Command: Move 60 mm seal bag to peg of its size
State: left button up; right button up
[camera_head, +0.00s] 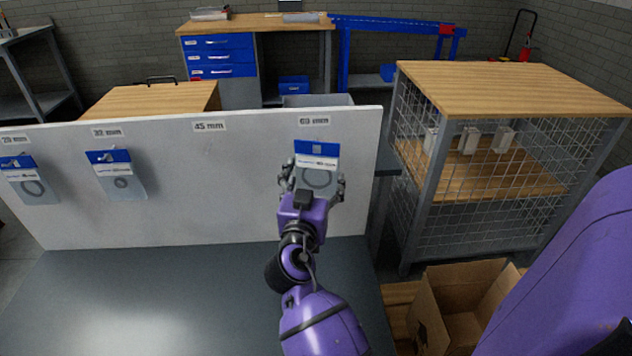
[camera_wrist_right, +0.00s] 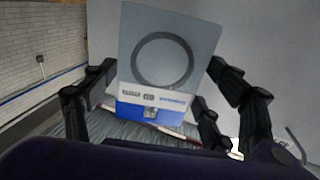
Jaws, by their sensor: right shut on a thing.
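The seal bag (camera_head: 318,163) is a clear bag with a blue and white header and a large dark ring inside. My right gripper (camera_head: 313,182) is shut on it, in front of the white board just below the 60 mm label (camera_head: 314,121). In the right wrist view the bag (camera_wrist_right: 163,62) appears upside down between the fingers, its header lowest; its size print is too blurred to read. The peg under that label is hidden behind the bag, and I cannot tell whether the bag touches it. My left gripper is not in view.
The white board (camera_head: 220,190) stands on a dark bench top (camera_head: 180,300). Two other bags hang at its left: one at the edge (camera_head: 34,190) and one beside it (camera_head: 122,183). The space under the 45 mm label (camera_head: 209,126) is bare. A mesh cage (camera_head: 470,215) and an open carton (camera_head: 430,310) stand right.

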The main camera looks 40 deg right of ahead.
aim_at(313, 177)
jog(key=shift+x, duration=1.05)
jog(key=shift+w+a+f, duration=0.1)
jog(key=shift+w+f, duration=0.2)
jog(key=shift+w, duration=0.05)
jog(key=shift+w+d+f+b, duration=0.25)
jog(key=shift+w+b, duration=0.05)
jog(key=shift+b, duration=0.35)
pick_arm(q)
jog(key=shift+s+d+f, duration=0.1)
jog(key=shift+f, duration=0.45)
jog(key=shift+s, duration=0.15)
